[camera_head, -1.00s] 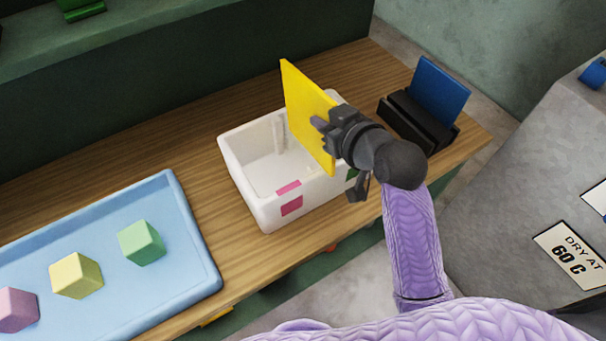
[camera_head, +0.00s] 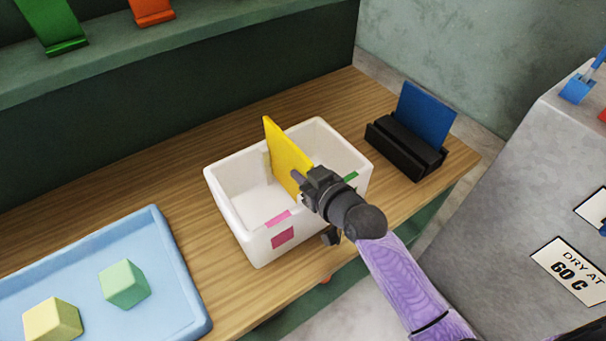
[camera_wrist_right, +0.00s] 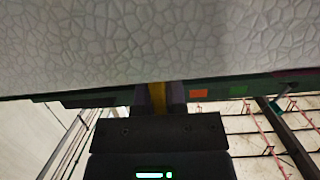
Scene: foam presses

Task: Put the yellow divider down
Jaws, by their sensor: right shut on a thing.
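The yellow divider (camera_head: 287,152) is a thin upright panel standing partly inside the white box (camera_head: 230,217), across its middle. Its upper part rises above the box rim. My right gripper (camera_head: 307,185) is shut on the divider's near edge, just above the front wall of the box. In the right wrist view the divider's yellow edge (camera_wrist_right: 157,97) shows between the two dark fingers. The divider's lower edge is hidden inside the box, so I cannot tell whether it touches the bottom. My left gripper is not in view.
A black holder (camera_head: 405,150) with a blue panel (camera_head: 426,113) stands right of the box. A blue tray (camera_head: 178,262) with a green cube (camera_head: 124,284) and a yellow cube (camera_head: 52,320) lies at left. Pink patches (camera_head: 283,238) mark the box front. A grey machine (camera_head: 515,200) stands at right.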

